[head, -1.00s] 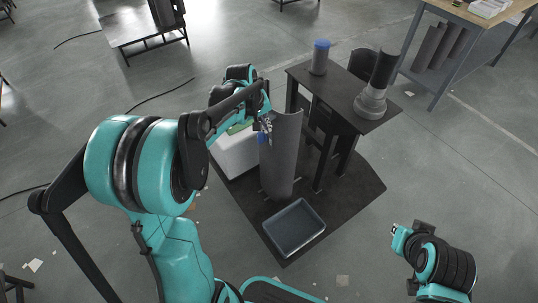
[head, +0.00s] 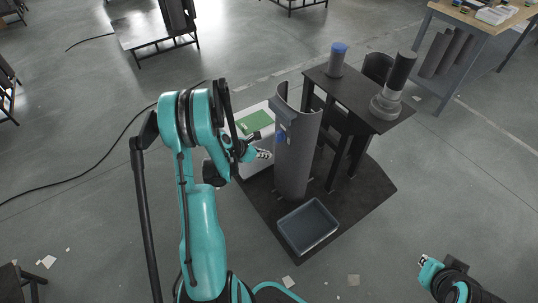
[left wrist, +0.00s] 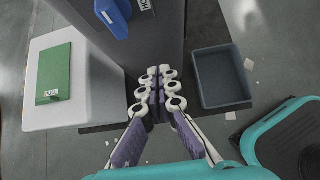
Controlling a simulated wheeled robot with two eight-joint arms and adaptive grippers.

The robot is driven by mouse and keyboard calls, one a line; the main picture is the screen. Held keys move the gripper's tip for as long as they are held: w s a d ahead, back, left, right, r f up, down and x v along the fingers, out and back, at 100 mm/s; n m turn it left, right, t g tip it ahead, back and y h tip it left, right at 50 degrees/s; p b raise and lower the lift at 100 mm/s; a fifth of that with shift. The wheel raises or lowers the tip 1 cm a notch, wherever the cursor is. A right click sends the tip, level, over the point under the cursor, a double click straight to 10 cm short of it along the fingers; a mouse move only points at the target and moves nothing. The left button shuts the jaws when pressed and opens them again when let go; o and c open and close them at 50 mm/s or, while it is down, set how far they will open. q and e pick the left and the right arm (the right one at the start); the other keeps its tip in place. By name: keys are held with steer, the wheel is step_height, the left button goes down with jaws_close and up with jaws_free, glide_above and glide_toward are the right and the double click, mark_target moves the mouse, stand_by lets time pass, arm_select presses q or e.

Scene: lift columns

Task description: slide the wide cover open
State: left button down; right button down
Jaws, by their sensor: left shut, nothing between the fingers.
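A tall grey curved column (head: 297,160) stands upright on the dark floor plate, with a blue handle (head: 281,137) on its left side. The handle also shows at the top of the left wrist view (left wrist: 113,17), beside a partly cut-off label. A white box (left wrist: 65,85) left of the column bears a green panel (left wrist: 54,74) with a "PULL" label. I cannot tell for sure which part is the wide cover. My left gripper (head: 264,153) is shut and empty, just left of the column and below the handle. Its closed fingertips (left wrist: 160,75) point at the column's foot.
An open grey tray (head: 308,227) lies in front of the column. A dark table (head: 345,88) behind it holds a blue-capped cylinder (head: 337,60) and a black-and-grey post (head: 394,88). Part of my right arm shows at lower right.

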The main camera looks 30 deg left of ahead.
mark_target(289, 154)
arm_select(q)
steer(key=b+x, duration=0.1)
steer(key=x, duration=0.2)
steer(key=b+x, duration=0.1)
steer(key=x, duration=0.2)
steer(key=w+r+b+x, duration=0.1)
steer(key=x, duration=0.2)
steer(key=shift+w+d, duration=0.2)
steer(key=shift+d, duration=0.1)
steer(key=shift+w+d+r+b, duration=0.1)
steer(key=shift+w+d+b, duration=0.2)
steer(key=shift+w, duration=0.25)
